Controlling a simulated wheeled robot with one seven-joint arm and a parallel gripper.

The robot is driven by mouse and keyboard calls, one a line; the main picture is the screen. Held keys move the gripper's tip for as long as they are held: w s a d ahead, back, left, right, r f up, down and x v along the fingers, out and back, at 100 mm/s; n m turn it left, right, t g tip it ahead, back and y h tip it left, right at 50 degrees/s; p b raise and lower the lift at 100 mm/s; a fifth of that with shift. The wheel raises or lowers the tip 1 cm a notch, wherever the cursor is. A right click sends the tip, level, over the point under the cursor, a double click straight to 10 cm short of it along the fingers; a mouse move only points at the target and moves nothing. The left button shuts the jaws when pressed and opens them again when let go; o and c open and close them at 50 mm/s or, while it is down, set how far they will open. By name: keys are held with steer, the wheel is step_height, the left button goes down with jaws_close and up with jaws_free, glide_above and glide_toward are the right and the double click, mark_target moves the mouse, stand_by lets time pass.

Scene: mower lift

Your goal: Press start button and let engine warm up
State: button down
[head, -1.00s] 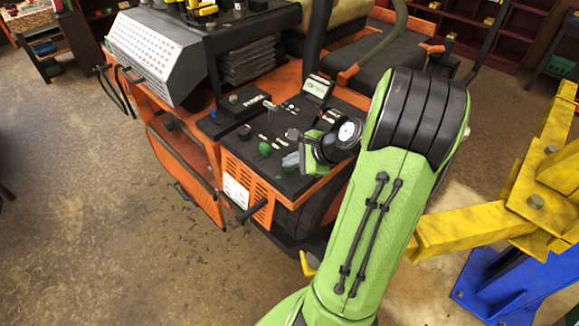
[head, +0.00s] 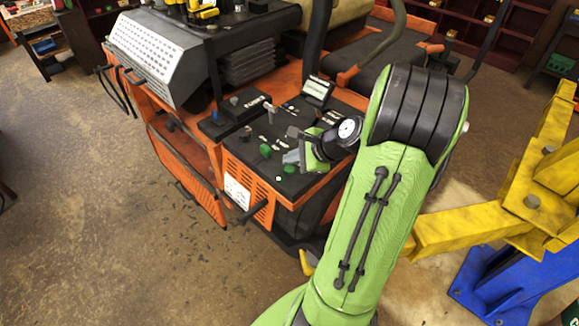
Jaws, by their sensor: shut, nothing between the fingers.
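The orange mower's black control panel (head: 250,160) is at the centre of the head view, with knobs, switches and a small display screen (head: 317,89). A round green button (head: 290,169) sits near the panel's front edge. A second green knob (head: 265,151) is further left and back. My gripper (head: 290,157) is shut and empty, just above the round green button and apparently apart from it. My wrist hides part of the panel's right side.
A yellow lift arm (head: 465,228) on a blue base (head: 490,285) stands close to the right of my arm. The mower's seat (head: 385,70) and steering levers are behind the panel.

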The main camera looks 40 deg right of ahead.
mark_target(290, 171)
steer(key=shift+r+p, duration=2.65)
steer(key=shift+r, duration=0.05)
steer(key=shift+f, duration=0.15)
steer(key=shift+w+a+n, duration=0.1)
steer(key=shift+a+n, duration=0.2)
steer(key=shift+a, duration=0.05)
steer(key=s+a+r+n+g+h+b, duration=0.1)
steer(key=a+r+n+g+b, duration=0.1)
steer(key=a+n, duration=0.55)
steer(key=s+a+r+n+g+b, duration=0.1)
steer(key=s+a+r+n+g, duration=0.1)
steer(key=a+n, duration=0.55)
steer(key=s+a+n+b, duration=0.1)
steer(key=s+a+n, duration=0.2)
steer(key=s, duration=0.3)
steer(key=s+a+r+n+h+b, duration=0.1)
steer(key=s+a+n, duration=0.3)
steer(key=s+n, duration=0.1)
steer(key=shift+s+a+r+n+t, duration=0.25)
steer(key=shift+s+n+t, duration=0.05)
steer(key=shift+s+n, duration=0.1)
